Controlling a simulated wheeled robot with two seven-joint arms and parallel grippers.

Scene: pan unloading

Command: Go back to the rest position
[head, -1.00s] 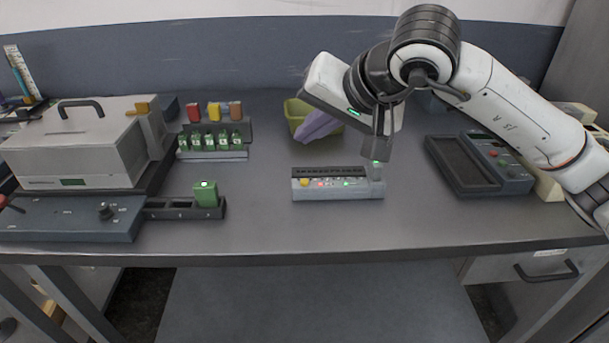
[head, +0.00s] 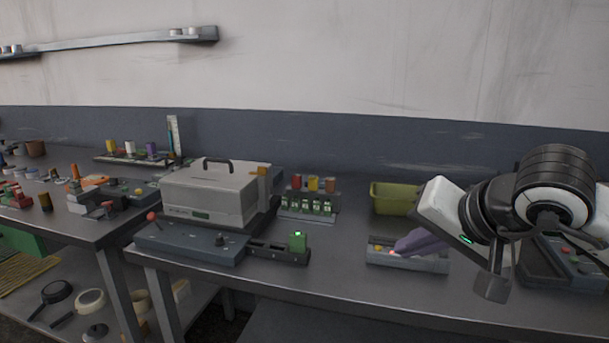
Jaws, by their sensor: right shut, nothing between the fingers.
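My right gripper (head: 491,287) hangs at the right of the head view, shut with nothing in its fingers. It is above the front part of the workbench (head: 330,284), to the right of the small button panel (head: 405,262). My white and black right arm comes in from the right edge. My left gripper is not in view.
A purple cloth-like item (head: 422,243) shows behind the panel, in front of a yellow-green bin (head: 395,197). The arm partly hides a dark device (head: 550,262) at right. A grey box with a handle (head: 208,194), green vials (head: 308,205) and a second cluttered table (head: 85,224) are to the left.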

